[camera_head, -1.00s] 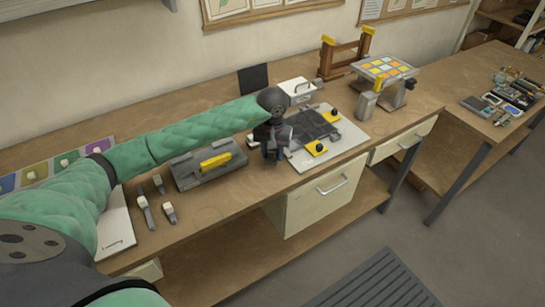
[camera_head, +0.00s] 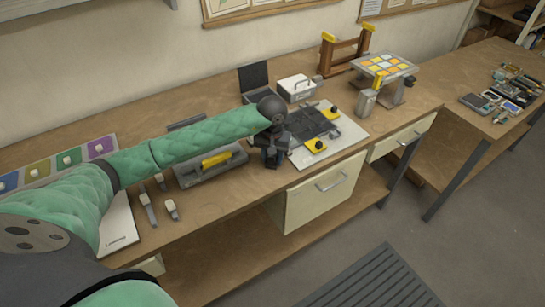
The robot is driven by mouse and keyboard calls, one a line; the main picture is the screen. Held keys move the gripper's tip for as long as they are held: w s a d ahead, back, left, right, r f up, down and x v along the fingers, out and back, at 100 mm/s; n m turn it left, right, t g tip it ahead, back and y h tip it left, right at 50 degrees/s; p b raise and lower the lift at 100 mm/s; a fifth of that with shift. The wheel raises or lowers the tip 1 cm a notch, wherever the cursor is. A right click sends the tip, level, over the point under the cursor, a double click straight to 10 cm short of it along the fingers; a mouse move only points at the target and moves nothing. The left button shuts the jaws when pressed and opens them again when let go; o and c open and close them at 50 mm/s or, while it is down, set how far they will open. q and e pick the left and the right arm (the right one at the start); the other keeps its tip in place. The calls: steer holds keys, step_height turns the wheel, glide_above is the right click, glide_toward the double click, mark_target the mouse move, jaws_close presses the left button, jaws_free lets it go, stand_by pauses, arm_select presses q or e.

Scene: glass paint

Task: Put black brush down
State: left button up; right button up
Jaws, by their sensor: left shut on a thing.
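My left gripper (camera_head: 270,158) points down over the bench, just left of the white board with the black fixture (camera_head: 318,122). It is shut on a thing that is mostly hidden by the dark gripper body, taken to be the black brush. I cannot tell whether its lower end touches the bench. Small grey brush-like tools with pale ends, such as one at the front (camera_head: 148,209) and one beside it (camera_head: 171,210), lie left of the gripper. My right gripper is not in view.
A grey tray with a yellow handle (camera_head: 216,158) sits left of the gripper, partly under my arm. A white box (camera_head: 297,88) and a tile stand (camera_head: 384,67) are behind and to the right. Coloured pads (camera_head: 69,158) lie at left. Bare bench shows near the front edge.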

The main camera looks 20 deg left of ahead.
arm_select(q)
steer(key=o, duration=1.1)
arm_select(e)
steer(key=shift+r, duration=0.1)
arm_select(q)
steer(key=shift+r+p, duration=0.15)
steer(key=shift+p, duration=0.2)
steer(key=shift+r, duration=0.1)
steer(key=shift+r+b, duration=0.2)
steer(key=shift+b, duration=0.2)
steer(key=shift+r+b, duration=0.3)
steer(key=shift+r, duration=0.55)
step_height(320, 180, up, 8)
steer(key=b, duration=0.4)
steer(key=shift+r+b, duration=0.35)
steer(key=shift+r, duration=0.5)
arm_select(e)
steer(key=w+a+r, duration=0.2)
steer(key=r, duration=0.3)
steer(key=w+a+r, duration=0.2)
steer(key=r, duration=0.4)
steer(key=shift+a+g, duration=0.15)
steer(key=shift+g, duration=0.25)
